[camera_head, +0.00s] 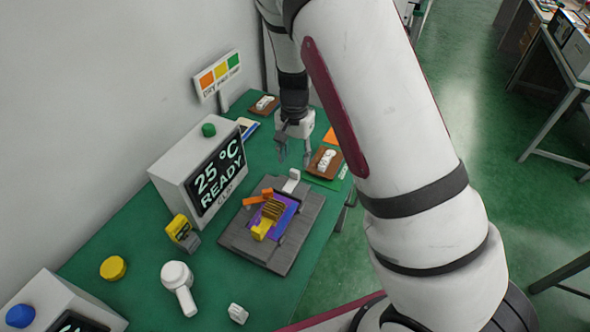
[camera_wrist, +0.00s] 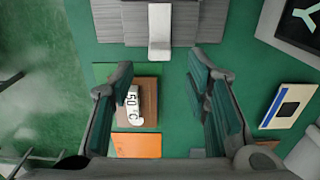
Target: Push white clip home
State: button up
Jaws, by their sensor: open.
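The white clip (camera_head: 291,182) stands at the far edge of the grey fixture (camera_head: 235,240), on the side near my gripper. In the wrist view the white clip (camera_wrist: 159,32) is at the top centre, in front of the grey slatted fixture (camera_wrist: 106,22). The fixture holds a purple plate (camera_head: 287,219), a yellow part with dark ribs (camera_head: 268,220) and an orange clip (camera_head: 258,197). My gripper (camera_head: 294,161) is open and empty, apart from the white clip. In the wrist view my gripper (camera_wrist: 166,90) has its fingers spread below the white clip.
A brown block with a white 50 °C piece (camera_wrist: 136,104) lies below my fingers, beside an orange card (camera_wrist: 136,145). A display box reading 25 °C READY (camera_head: 178,165) stands left of the fixture. A white-headed tool (camera_head: 177,275) and a small white piece (camera_head: 238,313) lie nearer the front.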

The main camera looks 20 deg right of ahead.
aim_at(295, 171)
jog(key=shift+f, duration=3.2)
grip_shut()
